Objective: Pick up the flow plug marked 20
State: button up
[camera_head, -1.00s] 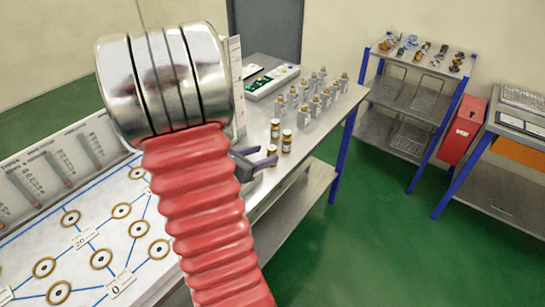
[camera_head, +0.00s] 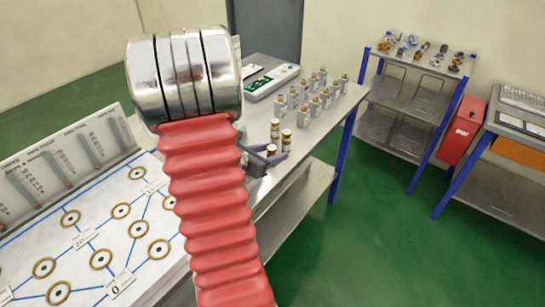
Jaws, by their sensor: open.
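My arm hides the rest of the gripper.
A white board (camera_head: 60,250) with ringed holes and blue lines lies at left. A shelf (camera_head: 420,58) and red box (camera_head: 462,130) stand at right.

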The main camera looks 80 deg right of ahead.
aim_at(272, 147)
grip_shut()
dwell(0.5)
jog(key=shift+r, duration=0.1)
jog(key=shift+r, duration=4.95)
